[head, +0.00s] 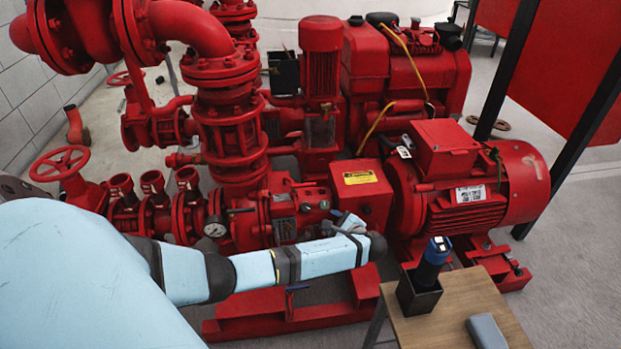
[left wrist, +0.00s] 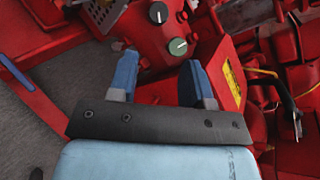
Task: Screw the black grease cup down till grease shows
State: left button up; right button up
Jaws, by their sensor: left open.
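The black grease cup (left wrist: 158,13) is a dark round cap with a pale mark on its face, on the red pump housing near the top of the left wrist view. A similar cup with a green face (left wrist: 178,46) sits below it, nearer my fingers. My left gripper (left wrist: 160,72) is open and empty, its two blue fingers apart and pointing towards the cups. The green cup shows beyond the gap between the fingertips; the black one is farther off. In the head view my left gripper (head: 349,226) is in front of the pump housing, partly covering it. My right gripper is out of view.
A red motor (head: 470,185) stands to the right of the pump. A small wooden table (head: 455,316) at lower right holds a black box (head: 418,294) with a blue-and-black torch-like tool (head: 433,260), and a grey case (head: 486,331). A pressure gauge (head: 215,227) and pipes lie left.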

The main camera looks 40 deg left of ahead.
aim_at(306, 208)
pick_arm(q)
jog(key=b+x, duration=0.5)
jog(key=x, duration=0.7)
jog(key=shift+s+f, duration=0.1)
jog(key=shift+f, duration=0.1)
jog(key=shift+a, duration=0.45)
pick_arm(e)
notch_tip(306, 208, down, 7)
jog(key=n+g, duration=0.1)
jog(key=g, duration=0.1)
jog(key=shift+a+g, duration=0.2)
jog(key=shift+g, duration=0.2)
pick_arm(q)
jog(key=c, duration=0.7)
